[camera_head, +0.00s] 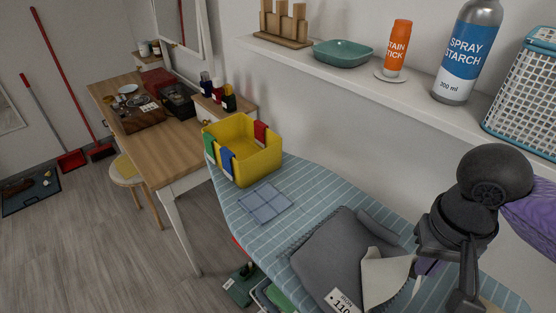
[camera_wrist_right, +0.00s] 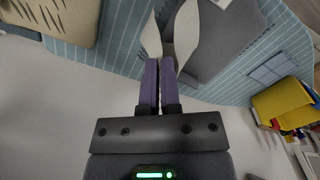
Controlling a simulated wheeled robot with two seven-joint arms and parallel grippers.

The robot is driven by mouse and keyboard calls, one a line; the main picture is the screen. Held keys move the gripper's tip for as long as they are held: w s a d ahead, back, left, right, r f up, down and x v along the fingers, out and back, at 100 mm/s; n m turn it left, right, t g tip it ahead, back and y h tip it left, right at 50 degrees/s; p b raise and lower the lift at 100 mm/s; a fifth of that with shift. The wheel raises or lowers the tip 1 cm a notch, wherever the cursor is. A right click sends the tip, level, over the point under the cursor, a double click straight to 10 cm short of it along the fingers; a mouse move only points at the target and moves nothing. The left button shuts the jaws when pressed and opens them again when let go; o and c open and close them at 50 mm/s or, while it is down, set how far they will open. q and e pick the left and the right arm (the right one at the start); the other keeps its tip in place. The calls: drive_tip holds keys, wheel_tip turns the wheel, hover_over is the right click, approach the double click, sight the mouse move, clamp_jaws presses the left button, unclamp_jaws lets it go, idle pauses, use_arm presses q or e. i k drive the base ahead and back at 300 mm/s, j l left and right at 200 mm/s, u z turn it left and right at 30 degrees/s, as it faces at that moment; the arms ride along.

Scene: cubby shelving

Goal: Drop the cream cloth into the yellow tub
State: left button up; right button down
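The yellow tub (camera_head: 262,163) stands at the far end of the ironing board, with green, blue and red pieces on its rim. It also shows at the right of the wrist view (camera_wrist_right: 280,102). My right gripper (camera_head: 424,268) is at the near right, over the board and well away from the tub. Its purple fingers (camera_wrist_right: 160,88) are shut on the cream cloth (camera_head: 384,278), which hangs in folds from the tips (camera_wrist_right: 187,32). The cloth shows in front of the grey garment; I cannot tell whether it touches. My left gripper is not in view.
The striped ironing board (camera_head: 318,198) holds a grey folded garment (camera_head: 335,250) and a blue checked cloth (camera_head: 265,202) between my gripper and the tub. Above, a wall shelf (camera_head: 420,98) carries a spray starch bottle (camera_head: 467,52), a stain stick (camera_head: 397,50) and a basket (camera_head: 525,95).

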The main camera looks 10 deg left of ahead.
sight(253, 162)
drive_tip(key=i+j+z, duration=0.3)
drive_tip(key=j, duration=1.2)
drive_tip(key=j+z, duration=0.3)
drive_tip(key=j, duration=1.15)
